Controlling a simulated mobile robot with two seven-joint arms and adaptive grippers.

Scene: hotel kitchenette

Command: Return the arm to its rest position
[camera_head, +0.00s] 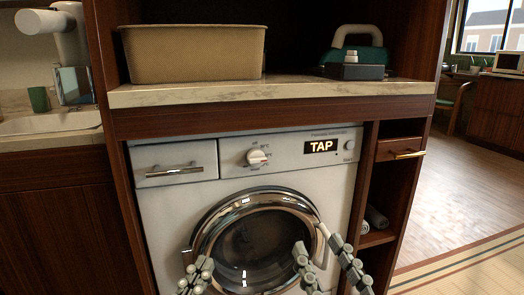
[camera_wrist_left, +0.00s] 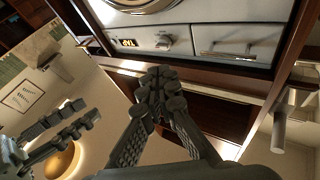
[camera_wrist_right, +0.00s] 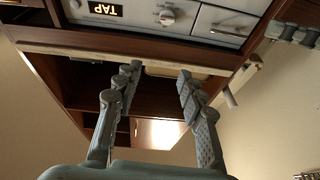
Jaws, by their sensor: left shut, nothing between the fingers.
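My left gripper (camera_head: 198,268) is at the bottom of the head view, in front of the washing machine door. Its fingertips meet with nothing between them, as the left wrist view (camera_wrist_left: 160,78) also shows. My right gripper (camera_head: 318,246) is to its right, before the door's right edge. Its fingers are spread and empty, also in the right wrist view (camera_wrist_right: 158,72). The head view shows only the fingers of both grippers; most of the arms is outside it. The washing machine (camera_head: 170,215) is white, and its round chrome-rimmed door (camera_head: 225,200) looks closed.
The machine's display (camera_head: 321,146) reads TAP. A marble shelf (camera_head: 270,93) above holds a tan bin (camera_head: 195,55) and a green-and-black case (camera_head: 355,60). A small drawer (camera_head: 400,149) is at the right. A sink (camera_head: 55,123) is at the left. Open floor (camera_head: 460,195) lies to the right.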

